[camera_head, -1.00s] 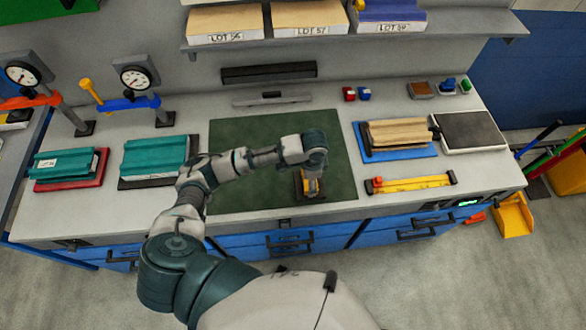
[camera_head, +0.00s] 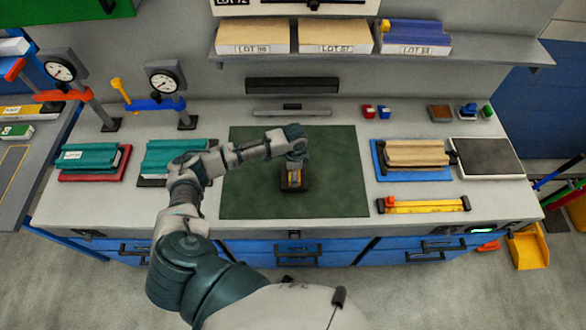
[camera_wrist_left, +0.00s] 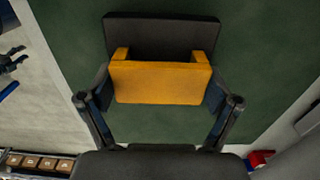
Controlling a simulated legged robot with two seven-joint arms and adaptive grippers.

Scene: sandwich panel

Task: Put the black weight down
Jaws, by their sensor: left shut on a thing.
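The black weight (camera_head: 296,187) has a dark base and a yellow handle (camera_wrist_left: 160,82). It is over the middle of the green mat (camera_head: 245,195) on the bench. My left gripper (camera_head: 295,172) reaches down from above and is shut on the handle. In the left wrist view the fingers flank the handle's two sides, and the weight's dark base (camera_wrist_left: 160,30) shows beyond it, level with the mat. I cannot tell whether the base touches the mat. My right gripper is not in view.
Right of the mat are a blue tray (camera_head: 379,168) with tan panels, a yellow tool (camera_head: 425,205) and a dark-topped scale (camera_head: 487,157). To the left are teal blocks (camera_head: 90,158) and gauge stands (camera_head: 165,80). The mat around the weight is clear.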

